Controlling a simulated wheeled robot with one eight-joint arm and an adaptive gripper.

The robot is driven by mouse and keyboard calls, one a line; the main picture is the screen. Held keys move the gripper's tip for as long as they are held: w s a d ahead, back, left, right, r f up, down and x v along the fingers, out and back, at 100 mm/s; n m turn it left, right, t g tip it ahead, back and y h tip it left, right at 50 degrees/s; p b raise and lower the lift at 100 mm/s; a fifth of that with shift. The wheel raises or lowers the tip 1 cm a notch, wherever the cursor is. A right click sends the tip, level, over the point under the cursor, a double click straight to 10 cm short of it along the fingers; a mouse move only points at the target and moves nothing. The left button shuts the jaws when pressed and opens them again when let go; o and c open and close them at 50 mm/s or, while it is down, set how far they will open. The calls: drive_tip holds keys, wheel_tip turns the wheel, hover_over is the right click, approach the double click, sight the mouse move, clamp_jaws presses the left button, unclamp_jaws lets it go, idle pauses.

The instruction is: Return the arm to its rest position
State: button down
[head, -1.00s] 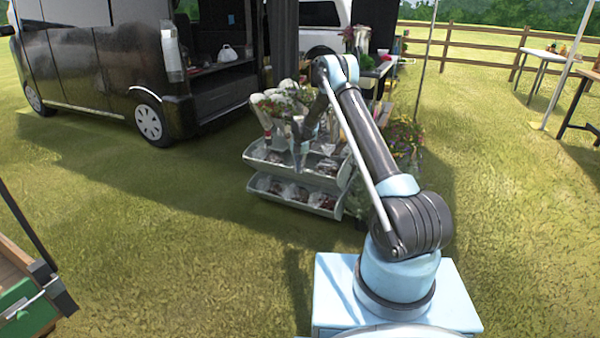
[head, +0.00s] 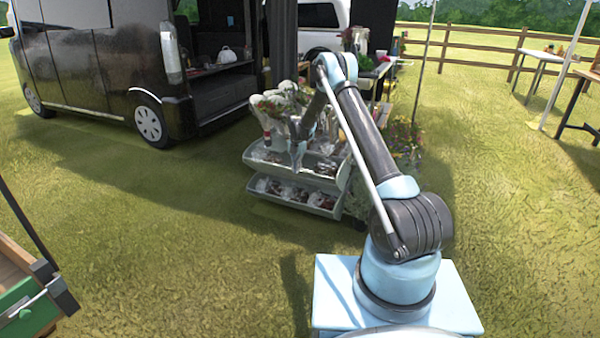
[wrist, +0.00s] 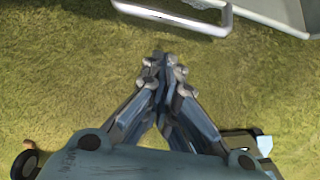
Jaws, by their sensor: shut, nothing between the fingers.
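My gripper (wrist: 167,75) shows in the wrist view with its fingertips drawn together, shut and with nothing between them. It hangs over bare grass, and the pale edge of a rack tray lies just beyond its tips in that picture. In the head view my arm rises from the pale blue base, bends at the elbow, and reaches forward and down. The end of the arm is in front of the flower rack (head: 318,200); the fingertips are hard to make out there against the trays.
The two-tier rack holds dark packed items, with potted flowers (head: 275,104) behind. A black van (head: 100,65) stands at the left. A wooden cart with a green panel (head: 22,310) is at the lower left. Tables stand at the right. Grass is open on both sides.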

drive_tip(key=w+d+r, duration=0.1)
drive_tip(key=w+r, duration=0.2)
drive_tip(key=r, duration=0.4)
drive_tip(key=s+d+r+m, duration=0.4)
drive_tip(key=d+r, duration=0.1)
drive_tip(key=r, duration=0.4)
drive_tip(key=s+d+r+m, duration=0.3)
drive_tip(key=s+d+r, duration=0.2)
drive_tip(key=r, duration=0.4)
drive_tip(key=s+d+r+m+t, duration=0.1)
drive_tip(key=s+d+r+m, duration=0.4)
drive_tip(key=s, duration=0.3)
drive_tip(key=s+d+r+m, duration=0.3)
drive_tip(key=s+d+r, duration=0.2)
drive_tip(key=s+r, duration=0.3)
drive_tip(key=s+d+f+m+t, duration=0.1)
drive_tip(key=s+d+m, duration=0.3)
drive_tip(key=s, duration=0.7)
drive_tip(key=s+d+m, duration=0.4)
drive_tip(key=s+m, duration=0.1)
drive_tip(key=s, duration=0.7)
drive_tip(key=s+d+f+m, duration=0.3)
drive_tip(key=s+f+m, duration=0.4)
drive_tip(key=s, duration=0.8)
wheel_tip(320, 180, down, 4)
drive_tip(key=shift+s+r+m+t, duration=0.15)
drive_tip(key=shift+s+m+t, duration=0.15)
drive_tip(key=shift+m, duration=0.1)
